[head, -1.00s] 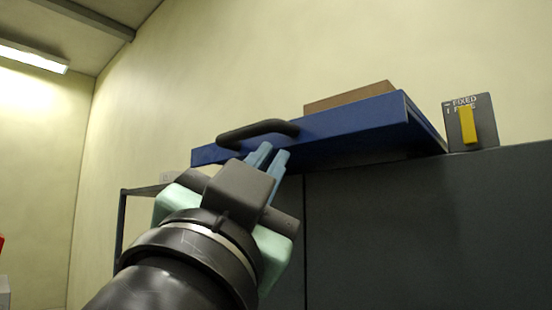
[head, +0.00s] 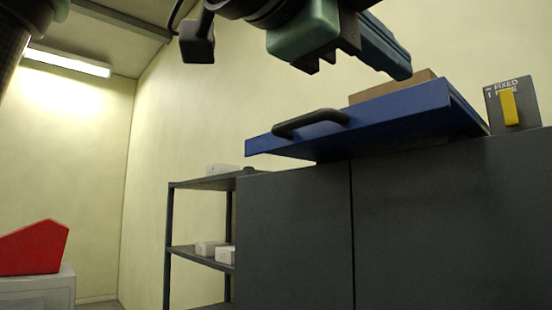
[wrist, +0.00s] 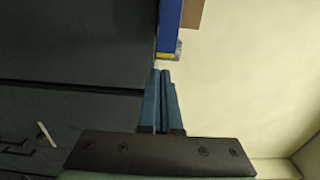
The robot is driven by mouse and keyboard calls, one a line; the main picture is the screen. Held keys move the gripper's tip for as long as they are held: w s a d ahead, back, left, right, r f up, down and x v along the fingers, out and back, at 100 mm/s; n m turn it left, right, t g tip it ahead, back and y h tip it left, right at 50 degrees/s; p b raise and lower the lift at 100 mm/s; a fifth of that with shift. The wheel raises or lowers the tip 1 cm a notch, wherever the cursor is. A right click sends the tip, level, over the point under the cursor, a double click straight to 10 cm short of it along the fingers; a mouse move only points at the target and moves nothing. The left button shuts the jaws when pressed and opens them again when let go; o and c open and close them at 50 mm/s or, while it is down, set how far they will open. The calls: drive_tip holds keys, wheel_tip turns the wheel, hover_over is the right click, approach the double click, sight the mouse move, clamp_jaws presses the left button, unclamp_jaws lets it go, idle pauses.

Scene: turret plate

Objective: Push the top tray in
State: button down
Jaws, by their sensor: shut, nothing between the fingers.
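The top tray (head: 390,124) is blue with a dark bar handle (head: 311,122) on its front. It juts out over the top of the dark grey cabinet (head: 295,220). Its blue side also shows at the top of the wrist view (wrist: 170,30). My gripper (head: 402,74) is at the top of the head view, above the tray in the picture and clear of the handle. Its two blue fingers are together and empty in the wrist view (wrist: 161,76), pointing towards the blue edge. Whether they touch anything is unclear.
A brown box (head: 393,85) shows behind the tray's upper edge. A panel marked FIXED with a yellow lever (head: 508,107) stands on the cabinet at right. A shelf rack (head: 205,183) stands left of the cabinet; a red object (head: 33,250) is at far left.

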sight(444, 102)
drive_tip(key=p+x, duration=0.3)
drive_tip(key=x, duration=0.6)
drive_tip(key=shift+w+d+r, duration=0.1)
drive_tip(key=shift+w+d, duration=0.15)
drive_tip(key=shift+d, duration=0.1)
drive_tip(key=shift+w+d, duration=0.3)
drive_tip(key=shift+d, duration=0.15)
